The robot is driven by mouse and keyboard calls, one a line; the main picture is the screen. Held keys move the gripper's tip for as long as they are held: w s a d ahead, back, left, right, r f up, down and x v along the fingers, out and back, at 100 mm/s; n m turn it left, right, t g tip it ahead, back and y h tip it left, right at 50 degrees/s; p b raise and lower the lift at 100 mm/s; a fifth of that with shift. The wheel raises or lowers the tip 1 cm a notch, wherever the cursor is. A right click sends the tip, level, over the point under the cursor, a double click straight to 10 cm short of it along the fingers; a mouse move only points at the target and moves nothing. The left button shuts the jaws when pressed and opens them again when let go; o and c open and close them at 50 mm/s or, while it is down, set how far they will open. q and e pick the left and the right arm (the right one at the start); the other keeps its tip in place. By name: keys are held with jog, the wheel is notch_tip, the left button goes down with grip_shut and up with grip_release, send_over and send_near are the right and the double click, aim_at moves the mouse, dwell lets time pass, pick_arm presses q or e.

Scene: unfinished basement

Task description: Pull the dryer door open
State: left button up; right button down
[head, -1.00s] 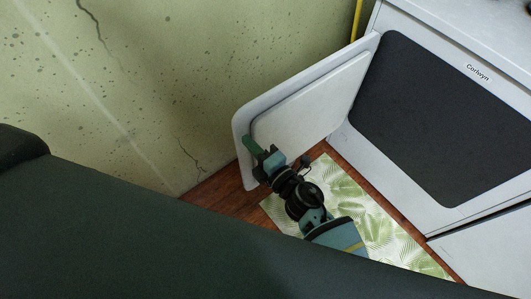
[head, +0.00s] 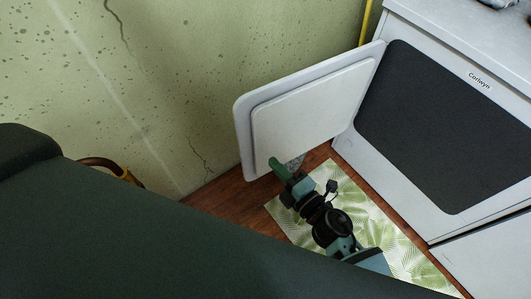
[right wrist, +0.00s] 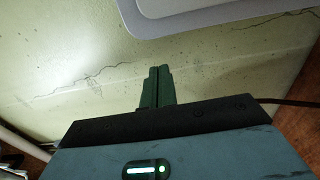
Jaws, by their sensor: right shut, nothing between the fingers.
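The dryer (head: 470,105) is a white box labelled Corlwyn at the right of the head view, with a dark opening or panel in its front. Its white door (head: 310,105) stands swung wide on its left side, toward the cracked wall. The door's lower edge also shows at the top of the right wrist view (right wrist: 190,14). My right gripper (head: 274,163) is shut and empty, with its green fingertips by the door's lower edge in the head view. The fingers show pressed together in the right wrist view (right wrist: 157,85). My left gripper is not in view.
A leaf-patterned mat (head: 385,225) lies on the wood floor (head: 225,195) before the dryer. The cracked green wall (head: 190,70) is behind the door. A yellow pipe (head: 366,22) runs up near the dryer's back corner.

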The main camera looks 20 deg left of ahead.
jog(key=shift+v, duration=2.7)
jog(key=shift+s+f, duration=0.1)
jog(key=shift+s, duration=0.05)
